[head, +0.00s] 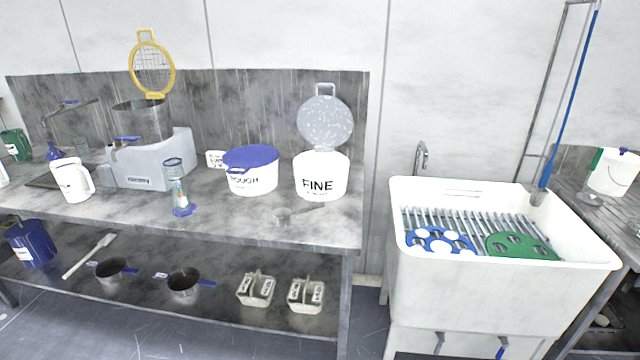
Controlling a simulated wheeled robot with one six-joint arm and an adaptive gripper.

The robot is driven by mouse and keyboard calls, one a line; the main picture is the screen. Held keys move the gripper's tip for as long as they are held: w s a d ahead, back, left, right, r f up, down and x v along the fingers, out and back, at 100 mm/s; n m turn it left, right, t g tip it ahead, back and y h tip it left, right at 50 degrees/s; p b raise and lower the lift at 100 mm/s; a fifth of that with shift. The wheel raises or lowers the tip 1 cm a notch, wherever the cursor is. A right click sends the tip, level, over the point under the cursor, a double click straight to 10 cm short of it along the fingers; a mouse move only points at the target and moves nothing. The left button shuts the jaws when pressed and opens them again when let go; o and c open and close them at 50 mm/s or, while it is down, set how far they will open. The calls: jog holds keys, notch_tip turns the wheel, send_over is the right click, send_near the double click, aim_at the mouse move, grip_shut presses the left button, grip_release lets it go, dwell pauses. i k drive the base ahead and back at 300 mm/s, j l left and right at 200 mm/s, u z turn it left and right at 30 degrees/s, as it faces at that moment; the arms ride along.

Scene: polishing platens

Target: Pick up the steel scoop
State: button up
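What looks like the steel scoop (292,212) lies on the grey bench top (235,220) near its front edge, in front of the white tub marked FINE (320,184). It is small and close in colour to the bench, so its exact outline is hard to tell. Its broader end seems to be at the left and its thin handle points right. Nothing visibly covers it. My gripper is not in view.
A blue-lidded tub (250,172) and a blue-based cylinder (181,190) stand left of the scoop. Dark pans (183,284) and caddies (255,289) sit on the lower shelf. A white sink (500,300) stands right, past a gap.

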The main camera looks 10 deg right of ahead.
aim_at(282, 217)
jog(key=i+j, duration=0.1)
jog(key=i, duration=0.5)
jog(key=i+j, duration=0.15)
jog(key=i, duration=0.45)
